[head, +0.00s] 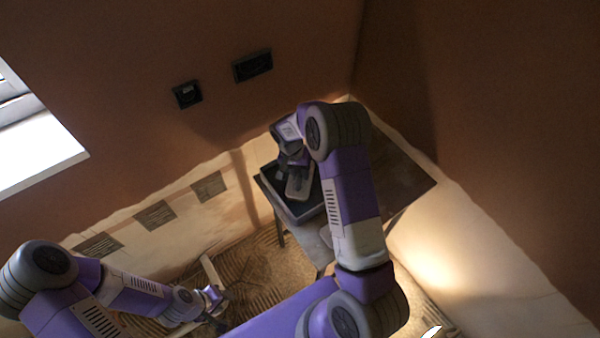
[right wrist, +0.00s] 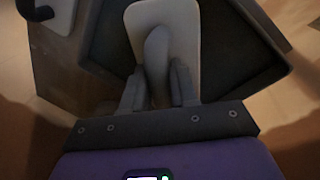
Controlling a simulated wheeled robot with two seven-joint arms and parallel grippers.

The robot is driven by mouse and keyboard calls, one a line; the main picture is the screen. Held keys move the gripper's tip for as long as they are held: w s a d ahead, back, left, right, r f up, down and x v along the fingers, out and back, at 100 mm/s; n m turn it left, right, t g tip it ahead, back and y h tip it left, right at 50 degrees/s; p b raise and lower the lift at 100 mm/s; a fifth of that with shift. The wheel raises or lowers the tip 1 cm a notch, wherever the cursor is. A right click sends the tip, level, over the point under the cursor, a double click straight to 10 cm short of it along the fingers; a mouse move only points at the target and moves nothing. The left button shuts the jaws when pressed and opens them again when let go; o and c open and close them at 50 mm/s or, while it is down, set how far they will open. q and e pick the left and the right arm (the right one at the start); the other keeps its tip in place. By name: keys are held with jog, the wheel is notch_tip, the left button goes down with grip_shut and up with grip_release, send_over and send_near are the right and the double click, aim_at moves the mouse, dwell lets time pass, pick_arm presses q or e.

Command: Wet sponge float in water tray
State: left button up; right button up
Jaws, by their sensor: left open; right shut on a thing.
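The sponge float (head: 298,187) has a pale flat plate and a grey handle. My right gripper (right wrist: 157,88) is shut on its handle, and the plate (right wrist: 184,22) shows in the right wrist view. The float is over the dark water tray (head: 303,213), whose dark inside (right wrist: 228,48) shows around it. I cannot tell whether the plate touches the tray bottom, and no clear water surface shows. My right arm hides part of the tray in the head view. My left gripper (head: 214,302) is open and empty at the lower left, away from the tray.
The tray stands on a grey table (head: 405,180) in the room corner. The floor (head: 262,272) has combed ridges. Two dark wall boxes (head: 253,65) (head: 187,94) and several dark patches (head: 155,215) are on the wall. A window (head: 30,135) is at left.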

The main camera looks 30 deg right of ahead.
jog(key=shift+r+p, duration=2.2)
jog(key=shift+r, duration=1.35)
jog(key=shift+a+f, duration=0.1)
